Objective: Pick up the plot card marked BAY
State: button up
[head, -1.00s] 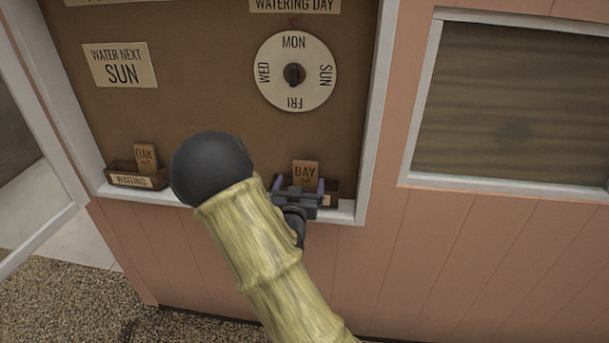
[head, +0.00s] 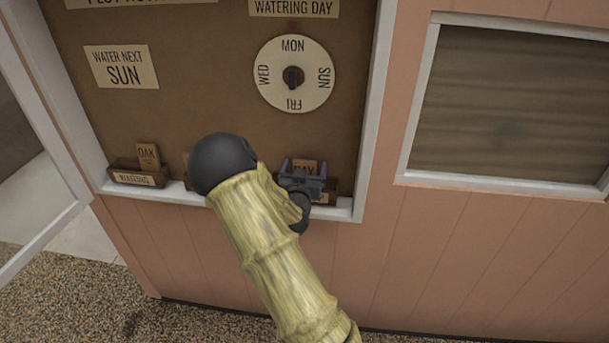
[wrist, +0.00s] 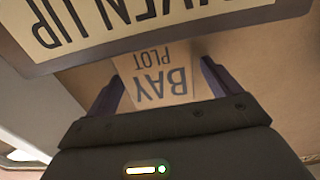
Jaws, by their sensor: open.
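The tan BAY plot card (head: 304,165) stands in a small dark tray (head: 331,191) at the lower right of the board. My gripper (head: 304,172) is open in front of it, partly covering the card's lettering in the head view. In the wrist view the card (wrist: 158,82) reads BAY PLOT upside down, between my two open fingers (wrist: 160,88). Gaps show on both sides, so the fingers are beside the card and not shut on it. The card's lower part is hidden behind my gripper in the head view.
The OAK card (head: 148,155) stands in the WAITING tray (head: 137,178) at left. A dial (head: 293,101) is above my gripper. A GIVEN UP label (wrist: 150,25) shows close by in the wrist view. The white frame (head: 366,150) edges the board at right.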

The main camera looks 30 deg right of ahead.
aim_at(306, 140)
dwell(0.5)
jog(key=c, duration=1.1)
jog(key=shift+o, duration=0.2)
jog(key=shift+r, duration=0.1)
jog(key=shift+s+a+r+b, duration=0.1)
jog(key=shift+s+r+b, duration=0.05)
jog(key=shift+b, duration=0.35)
notch_tip(306, 140, up, 7)
jog(key=shift+f+b, duration=0.15)
jog(key=shift+b, duration=0.8)
jog(key=b+v, duration=1.1)
jog(key=v, duration=0.8)
jog(key=shift+s+a, duration=0.25)
